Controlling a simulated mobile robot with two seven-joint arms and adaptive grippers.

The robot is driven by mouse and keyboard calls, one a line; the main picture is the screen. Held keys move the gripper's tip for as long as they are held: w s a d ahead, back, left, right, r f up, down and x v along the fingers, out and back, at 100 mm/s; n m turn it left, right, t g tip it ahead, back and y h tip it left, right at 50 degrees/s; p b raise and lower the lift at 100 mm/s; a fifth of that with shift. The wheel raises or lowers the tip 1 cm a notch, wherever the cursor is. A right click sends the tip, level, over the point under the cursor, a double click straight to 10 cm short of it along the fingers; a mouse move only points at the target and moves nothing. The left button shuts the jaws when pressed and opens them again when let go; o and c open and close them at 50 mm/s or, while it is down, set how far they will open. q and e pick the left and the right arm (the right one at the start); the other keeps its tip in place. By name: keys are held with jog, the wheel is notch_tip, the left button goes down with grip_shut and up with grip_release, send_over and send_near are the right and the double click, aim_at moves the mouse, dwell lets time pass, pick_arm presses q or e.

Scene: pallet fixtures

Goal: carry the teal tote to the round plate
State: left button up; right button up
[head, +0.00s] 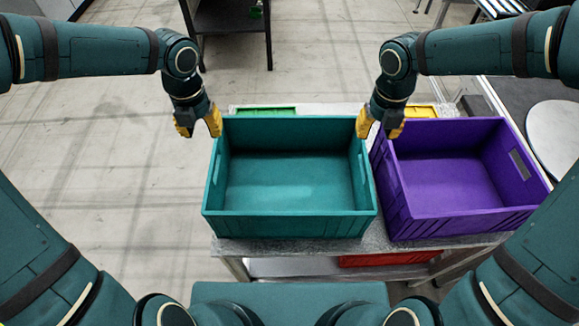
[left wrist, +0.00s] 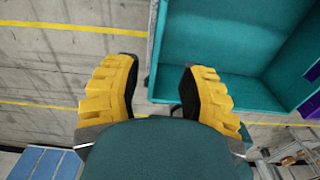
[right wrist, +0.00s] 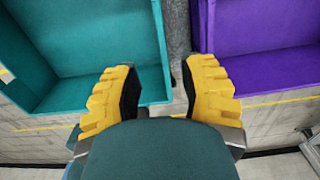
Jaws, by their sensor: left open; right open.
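The teal tote (head: 290,226) is empty and upright on a grey bench (head: 220,246). It also shows in the left wrist view (left wrist: 215,42) and the right wrist view (right wrist: 90,40). My left gripper (head: 198,124) is open beside the tote's left wall near its back corner. In the left wrist view the tote's wall edge lies between the fingers' lines. My right gripper (head: 380,126) is open near the tote's back right corner, close to its right wall. I cannot tell whether either gripper touches the tote. The round plate (head: 556,130) is pale grey, at the right edge, partly cut off.
An empty purple tote (head: 450,222) stands close against the teal tote's right side, between it and the plate. Green (head: 266,112) and yellow (head: 422,112) bins show behind. A red bin (head: 385,259) is below the bench top. A dark table (head: 232,18) stands further back. Floor at left is clear.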

aim_at(213, 159)
pick_arm(q)
notch_tip(213, 159, down, 14)
jog(key=shift+s+r, duration=0.1)
jog(key=shift+s, duration=0.05)
pick_arm(e)
notch_tip(213, 159, down, 14)
jog(key=shift+s+r, duration=0.1)
jog(key=shift+s, duration=0.05)
pick_arm(q)
grip_shut()
pick_arm(e)
grip_shut()
